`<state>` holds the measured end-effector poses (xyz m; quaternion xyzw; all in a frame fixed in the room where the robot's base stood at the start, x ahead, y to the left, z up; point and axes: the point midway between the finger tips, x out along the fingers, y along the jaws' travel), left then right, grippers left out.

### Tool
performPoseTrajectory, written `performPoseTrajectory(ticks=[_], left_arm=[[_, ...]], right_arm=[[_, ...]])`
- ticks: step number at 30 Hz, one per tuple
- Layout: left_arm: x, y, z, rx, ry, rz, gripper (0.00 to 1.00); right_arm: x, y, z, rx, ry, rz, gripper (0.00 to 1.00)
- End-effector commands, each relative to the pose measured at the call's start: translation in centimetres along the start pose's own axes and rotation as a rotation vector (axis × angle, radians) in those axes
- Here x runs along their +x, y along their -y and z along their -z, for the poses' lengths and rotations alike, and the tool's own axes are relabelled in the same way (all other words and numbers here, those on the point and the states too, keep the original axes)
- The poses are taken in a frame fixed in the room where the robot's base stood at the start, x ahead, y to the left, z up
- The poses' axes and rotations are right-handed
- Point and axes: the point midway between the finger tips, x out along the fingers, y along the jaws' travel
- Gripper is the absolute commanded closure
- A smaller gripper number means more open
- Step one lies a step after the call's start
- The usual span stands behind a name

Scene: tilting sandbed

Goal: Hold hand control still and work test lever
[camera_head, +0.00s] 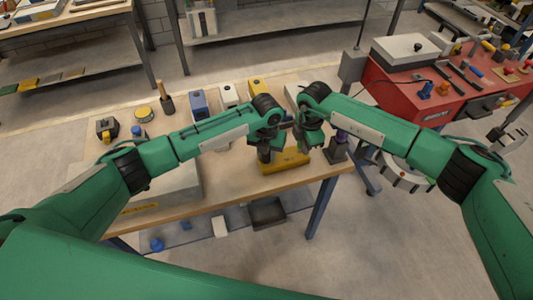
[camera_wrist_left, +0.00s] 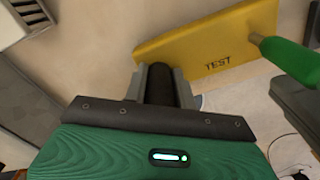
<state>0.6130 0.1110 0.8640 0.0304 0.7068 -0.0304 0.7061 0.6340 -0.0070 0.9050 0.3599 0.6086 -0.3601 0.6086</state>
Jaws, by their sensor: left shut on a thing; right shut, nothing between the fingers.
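A yellow block (camera_head: 285,162) lies near the front edge of the wooden table. In the left wrist view the yellow block (camera_wrist_left: 210,42) is marked TEST, and a green rod (camera_wrist_left: 287,58) shows beside it at the right. My left gripper (camera_head: 266,155) points down at the block's left end. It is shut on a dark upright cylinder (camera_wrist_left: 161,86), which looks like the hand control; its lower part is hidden. My right gripper (camera_head: 311,143) is shut and empty, above the block's right side. I cannot tell whether it touches the green rod.
Blue, white and yellow boxes (camera_head: 228,96) stand behind my left arm on the table. A dark fixture (camera_head: 337,147) stands at the table's right corner. A red tool bench (camera_head: 440,90) is at the right. A shelf below the table holds small items.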

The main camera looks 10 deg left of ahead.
Motion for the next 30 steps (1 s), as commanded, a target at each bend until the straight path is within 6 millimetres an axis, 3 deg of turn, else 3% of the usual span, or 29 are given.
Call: performPoseTrajectory(ticks=[30], left_arm=[[-0.1,0.1,0.0,0.002,0.0,0.002,1.0]], right_arm=[[-0.1,-3.4,0.0,0.001,-0.001,-0.002,1.0]])
